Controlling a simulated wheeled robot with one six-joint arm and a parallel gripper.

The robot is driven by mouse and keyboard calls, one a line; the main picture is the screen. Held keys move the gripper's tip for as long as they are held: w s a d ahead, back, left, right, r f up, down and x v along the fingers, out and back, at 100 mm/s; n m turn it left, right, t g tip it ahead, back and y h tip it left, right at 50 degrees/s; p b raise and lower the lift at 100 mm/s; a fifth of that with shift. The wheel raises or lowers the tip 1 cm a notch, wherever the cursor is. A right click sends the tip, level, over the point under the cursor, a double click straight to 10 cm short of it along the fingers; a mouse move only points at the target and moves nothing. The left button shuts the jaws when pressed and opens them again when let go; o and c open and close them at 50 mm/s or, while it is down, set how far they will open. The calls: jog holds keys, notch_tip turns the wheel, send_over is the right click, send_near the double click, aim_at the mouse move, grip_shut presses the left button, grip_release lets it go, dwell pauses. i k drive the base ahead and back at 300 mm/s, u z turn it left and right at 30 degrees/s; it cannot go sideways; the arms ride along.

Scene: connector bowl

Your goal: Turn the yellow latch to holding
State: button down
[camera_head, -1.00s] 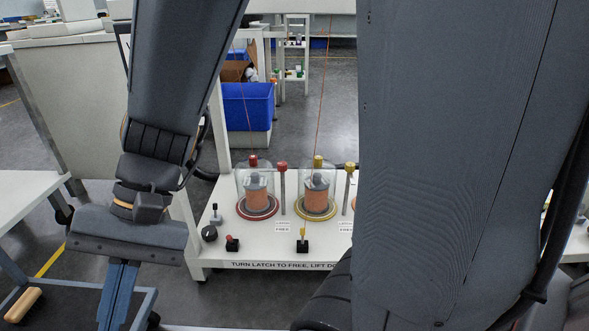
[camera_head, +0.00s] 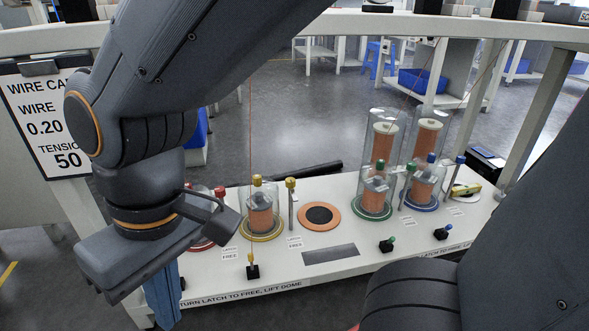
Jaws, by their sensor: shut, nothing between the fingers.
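The yellow-topped dome (camera_head: 261,216) is clear, stands on a yellow ring and covers a copper-coloured spool. A post with a yellow knob (camera_head: 290,184) stands just right of it, above a small label reading LATCH FREE (camera_head: 294,243). A small yellow-tipped lever on a black block (camera_head: 252,268) is at the bench's front edge. I cannot tell from the picture which of these yellow parts is the latch. My gripper (camera_head: 163,298), with blue fingers, is shut and empty at the lower left, apart from these parts; its tips are near the bottom edge.
The red dome (camera_head: 204,226) is partly hidden behind my wrist. A thin wire (camera_head: 250,120) rises from the yellow dome. A wire sign (camera_head: 38,125) is at left.

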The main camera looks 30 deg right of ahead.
aim_at(290, 182)
jog(key=z, duration=2.25)
jog(key=k, duration=1.2)
jog(key=u, duration=1.7)
jog(key=i, duration=1)
jog(key=z, duration=0.05)
